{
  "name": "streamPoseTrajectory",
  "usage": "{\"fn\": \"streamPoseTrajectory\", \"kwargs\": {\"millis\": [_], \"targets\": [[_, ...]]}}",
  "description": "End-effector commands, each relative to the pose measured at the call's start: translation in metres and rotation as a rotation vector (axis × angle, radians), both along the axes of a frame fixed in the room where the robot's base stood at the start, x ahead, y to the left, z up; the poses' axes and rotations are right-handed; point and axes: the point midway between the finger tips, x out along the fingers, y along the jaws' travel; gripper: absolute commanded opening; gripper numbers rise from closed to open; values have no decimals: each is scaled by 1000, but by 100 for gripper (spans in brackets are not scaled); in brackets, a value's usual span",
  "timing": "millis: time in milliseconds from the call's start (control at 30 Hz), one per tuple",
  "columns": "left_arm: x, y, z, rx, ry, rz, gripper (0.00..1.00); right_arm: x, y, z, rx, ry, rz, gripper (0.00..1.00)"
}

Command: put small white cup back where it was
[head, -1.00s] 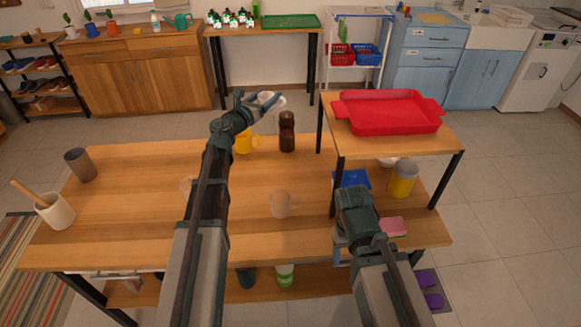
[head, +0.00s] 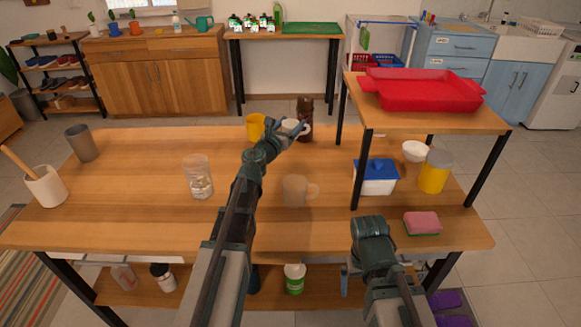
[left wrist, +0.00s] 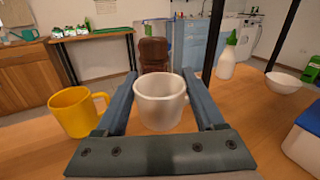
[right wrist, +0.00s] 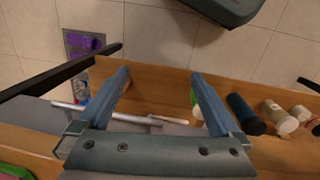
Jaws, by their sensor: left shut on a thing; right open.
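The small white cup (left wrist: 162,104) is between the fingers of my left gripper (left wrist: 168,92), which is shut on it. In the head view the cup (head: 291,124) is partly hidden by my left gripper (head: 297,128), over the far part of the wooden table. I cannot tell whether its base touches the table. A dark brown grinder (left wrist: 154,54) stands just beyond it, and a yellow mug (left wrist: 74,112) stands to its left. My right gripper (right wrist: 160,85) is open and empty, low near the table's front edge and above the lower shelf.
A glass jar (head: 199,178) and a clear mug (head: 296,189) stand on the table around my left arm. The raised shelf with a red tray (head: 420,90) is at the right. Below it are a blue-lidded box (head: 377,177), a white bowl (head: 415,151) and a yellow canister (head: 435,172).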

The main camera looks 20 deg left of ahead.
Motion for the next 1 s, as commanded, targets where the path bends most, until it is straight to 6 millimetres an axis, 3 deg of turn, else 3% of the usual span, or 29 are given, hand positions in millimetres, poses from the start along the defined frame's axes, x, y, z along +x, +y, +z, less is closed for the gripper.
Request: {"fn": "streamPoseTrajectory", "kwargs": {"millis": [167, 533, 800, 1000], "targets": [[0, 0, -7, 0, 0, 0, 4, 0, 0, -7, 0, 0, 0, 100], [0, 0, -60, 0, 0, 0, 4, 0, 0, -60, 0, 0, 0, 100], [0, 0, -64, 0, 0, 0, 4, 0, 0, -64, 0, 0, 0, 100], [0, 0, -85, 0, 0, 0, 4, 0, 0, -85, 0, 0, 0, 100]]}}
